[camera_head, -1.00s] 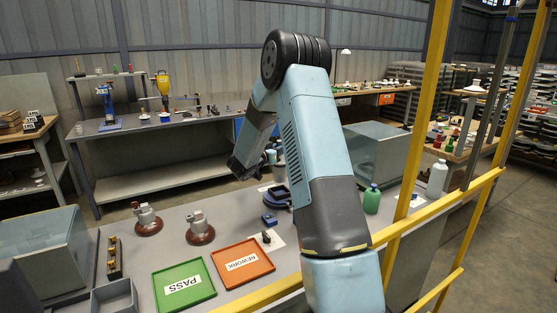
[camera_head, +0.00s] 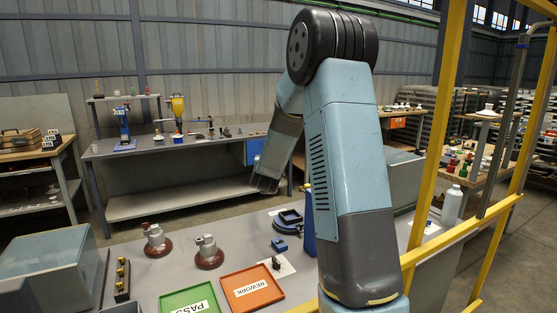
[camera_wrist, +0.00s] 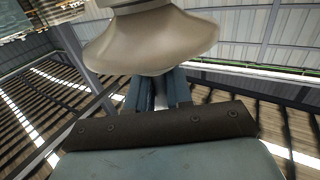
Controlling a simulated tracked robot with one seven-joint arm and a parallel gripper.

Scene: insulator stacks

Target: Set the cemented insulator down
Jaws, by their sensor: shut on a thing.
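A smooth beige-brown, bell-shaped insulator (camera_wrist: 150,42) fills the top middle of the wrist view, its upper part cut off by the frame. My gripper (camera_wrist: 158,88) is shut on it, with the blue-grey fingers just below its skirt. In the head view my arm's dark wrist end (camera_head: 268,183) hangs beyond the near bench; the fingers and held insulator cannot be made out there. Two insulators with red-brown discs and grey metal caps, a left one (camera_head: 157,241) and a right one (camera_head: 208,253), stand upright on the near bench (camera_head: 135,280).
A green PASS tray (camera_head: 190,302) and an orange REWORK tray (camera_head: 252,288) lie at the bench's front. A clear box (camera_head: 45,265) stands at left, a blue clamp-like fixture (camera_head: 288,218) near my arm. Yellow posts (camera_head: 440,130) and a rail rise at right.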

